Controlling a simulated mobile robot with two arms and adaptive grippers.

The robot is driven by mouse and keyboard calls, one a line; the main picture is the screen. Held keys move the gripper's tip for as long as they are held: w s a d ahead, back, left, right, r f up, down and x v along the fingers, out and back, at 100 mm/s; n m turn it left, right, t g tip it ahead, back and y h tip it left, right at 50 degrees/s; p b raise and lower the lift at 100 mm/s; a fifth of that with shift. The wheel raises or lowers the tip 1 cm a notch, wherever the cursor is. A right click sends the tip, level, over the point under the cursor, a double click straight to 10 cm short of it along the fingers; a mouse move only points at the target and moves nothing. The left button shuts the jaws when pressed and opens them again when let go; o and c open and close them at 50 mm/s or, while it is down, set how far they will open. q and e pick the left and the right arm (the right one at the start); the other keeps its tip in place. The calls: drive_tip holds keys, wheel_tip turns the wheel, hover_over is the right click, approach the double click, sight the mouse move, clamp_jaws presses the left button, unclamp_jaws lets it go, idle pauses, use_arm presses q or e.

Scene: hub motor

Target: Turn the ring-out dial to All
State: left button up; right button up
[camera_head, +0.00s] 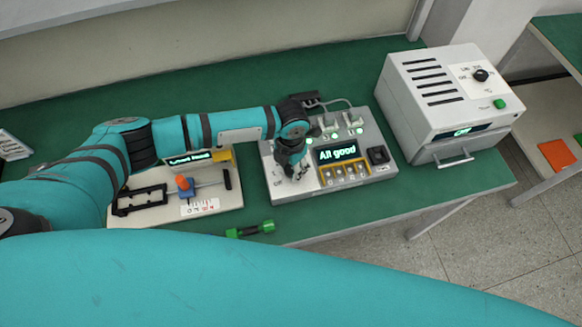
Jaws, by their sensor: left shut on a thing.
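The grey test console (300,188) stands on the green bench and has a lit display (337,153) reading "All good". My left gripper (292,170) reaches down onto the left part of the console's top face. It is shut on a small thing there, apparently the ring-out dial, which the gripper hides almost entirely. Small labels show around the fingertips but are too small to read well, so I cannot tell the dial's position. My right gripper is not in view.
A white oven-like box (420,118) with a black knob (480,75) and green button stands right of the console. A white fixture board (215,199) lies left. A green dumbbell-shaped part (251,229) lies near the bench's front edge. An orange square (557,154) lies far right.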

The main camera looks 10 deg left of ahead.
sight(291, 169)
use_arm(q)
drive_tip(key=shift+m+b, duration=0.35)
drive_tip(key=shift+m, duration=0.65)
drive_tip(key=o, duration=1.2)
drive_tip(key=shift+c, duration=0.2)
drive_tip(key=shift+r, duration=0.1)
wheel_tip(291, 169, up, 12)
idle(1.1)
